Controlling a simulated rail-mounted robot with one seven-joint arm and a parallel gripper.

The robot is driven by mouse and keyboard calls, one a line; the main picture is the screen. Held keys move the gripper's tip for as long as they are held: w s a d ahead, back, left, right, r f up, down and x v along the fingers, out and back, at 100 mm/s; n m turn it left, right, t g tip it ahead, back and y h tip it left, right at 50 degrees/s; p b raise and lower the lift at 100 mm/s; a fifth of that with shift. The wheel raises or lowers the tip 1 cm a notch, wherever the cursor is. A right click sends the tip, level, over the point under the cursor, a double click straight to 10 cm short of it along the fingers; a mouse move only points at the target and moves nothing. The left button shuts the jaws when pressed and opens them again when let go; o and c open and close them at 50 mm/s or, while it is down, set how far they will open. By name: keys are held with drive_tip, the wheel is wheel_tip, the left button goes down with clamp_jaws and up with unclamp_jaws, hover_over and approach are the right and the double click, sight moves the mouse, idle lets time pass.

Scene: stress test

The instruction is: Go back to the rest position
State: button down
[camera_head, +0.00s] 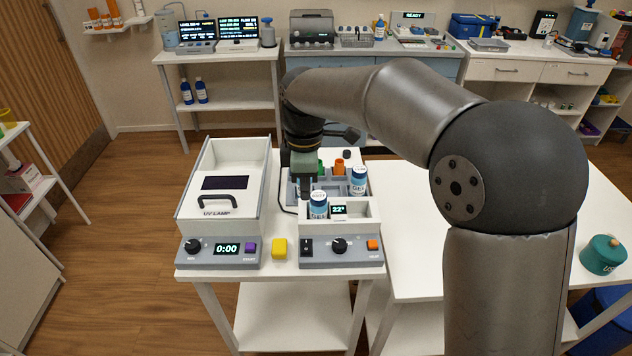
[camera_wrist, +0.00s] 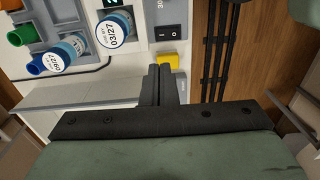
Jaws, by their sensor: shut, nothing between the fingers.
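My gripper (camera_head: 306,190) hangs fingers-down at the end of my arm, over the left part of the heater unit (camera_head: 340,258) on the white table. In the wrist view my gripper's two fingers (camera_wrist: 160,84) lie together, with nothing between them. A white bottle with a blue cap (camera_head: 318,206) stands in the unit just right of the fingers in the head view. A second such bottle (camera_head: 359,180) stands farther back right. Part of the rack is hidden behind my gripper.
A UV lamp box (camera_head: 222,212) with a lid and handle stands left of the heater unit. A yellow block (camera_head: 279,248) lies between their fronts. Orange (camera_head: 340,165) and green (camera_head: 320,168) items sit in the rack.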

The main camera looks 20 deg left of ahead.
drive_tip(key=s+d+m, duration=0.3)
drive_tip(key=d+m, duration=0.2)
drive_tip(key=d, duration=0.4)
drive_tip(key=s+d+m, duration=0.3)
drive_tip(key=d+m, duration=0.2)
drive_tip(key=d, duration=0.5)
drive_tip(key=s+d+f+m, duration=0.2)
drive_tip(key=s+d+m, duration=0.3)
drive_tip(key=s+d, duration=0.1)
drive_tip(key=s+d+f+m+t, duration=0.1)
drive_tip(key=s+d+f+m, duration=0.1)
drive_tip(key=s+d+m, duration=0.4)
drive_tip(key=shift+s+d+f, duration=0.35)
drive_tip(key=shift+s, duration=0.55)
